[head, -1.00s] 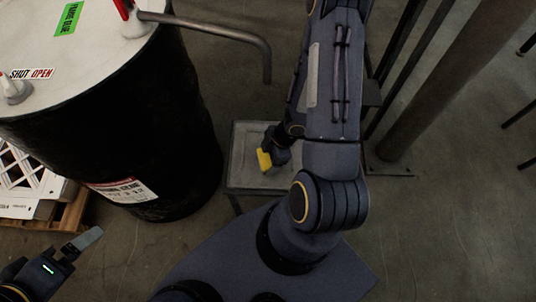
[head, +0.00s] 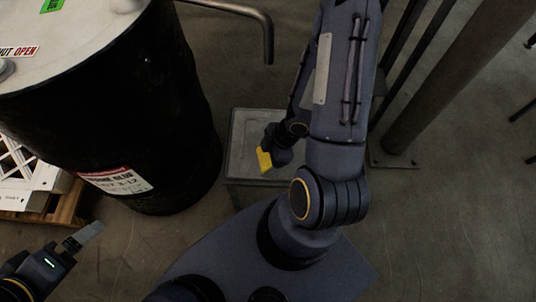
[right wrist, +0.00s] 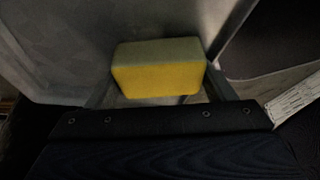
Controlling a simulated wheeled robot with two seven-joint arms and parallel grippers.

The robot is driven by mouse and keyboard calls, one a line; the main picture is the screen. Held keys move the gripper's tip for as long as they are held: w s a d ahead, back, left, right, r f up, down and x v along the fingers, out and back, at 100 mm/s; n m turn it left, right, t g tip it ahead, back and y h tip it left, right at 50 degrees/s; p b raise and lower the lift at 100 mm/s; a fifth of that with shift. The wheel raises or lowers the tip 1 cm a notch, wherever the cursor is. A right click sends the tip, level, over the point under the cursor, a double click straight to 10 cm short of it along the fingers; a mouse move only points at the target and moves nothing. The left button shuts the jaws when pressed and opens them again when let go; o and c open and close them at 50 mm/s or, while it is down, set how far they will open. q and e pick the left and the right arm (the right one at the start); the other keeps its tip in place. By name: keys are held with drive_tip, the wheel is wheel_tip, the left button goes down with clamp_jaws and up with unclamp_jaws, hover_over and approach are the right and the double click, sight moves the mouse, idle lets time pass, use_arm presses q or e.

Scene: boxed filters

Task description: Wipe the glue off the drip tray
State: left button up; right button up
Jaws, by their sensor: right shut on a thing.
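The drip tray (head: 243,130) is a grey, shallow square tray on a low stand beside the black drum in the head view. My right gripper (head: 268,156) is over the tray's right part, shut on a yellow sponge (head: 264,161). In the right wrist view the sponge (right wrist: 158,80) sits between the two fingers, its grey-green layer facing up in the picture. I cannot tell whether it touches the tray. No glue can be made out; my arm hides part of the tray. My left gripper (head: 84,237) is at the lower left, away from the tray, its opening unclear.
The black drum (head: 140,110) stands close on the tray's left, its tap pipe (head: 266,40) reaching out behind the tray. A metal post (head: 425,85) rises at the right. A pallet with white crates (head: 35,180) lies at the left. Floor at lower right is clear.

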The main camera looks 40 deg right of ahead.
drive_tip(key=shift+w+d+r+p, duration=0.2)
drive_tip(key=shift+r+p, duration=0.1)
drive_tip(key=shift+p, duration=0.85)
drive_tip(key=shift+w+d+p, duration=0.5)
drive_tip(key=shift+w+p, duration=0.1)
drive_tip(key=shift+p, duration=0.5)
drive_tip(key=shift+w+d+f+p, duration=0.1)
drive_tip(key=shift+w+d+p, duration=0.15)
drive_tip(key=shift+p, duration=0.05)
drive_tip(key=shift+w+d+p, duration=0.4)
drive_tip(key=shift+w+p, duration=0.1)
drive_tip(key=shift+p, duration=0.7)
drive_tip(key=w+d+p, duration=0.1)
drive_tip(key=p, duration=0.2)
drive_tip(key=shift+w+d+p, duration=0.1)
drive_tip(key=shift+w+p, duration=0.1)
drive_tip(key=shift+p, duration=0.1)
drive_tip(key=shift+w+d+f+p, duration=0.15)
drive_tip(key=shift+w+p, duration=0.05)
drive_tip(key=shift+p, duration=0.1)
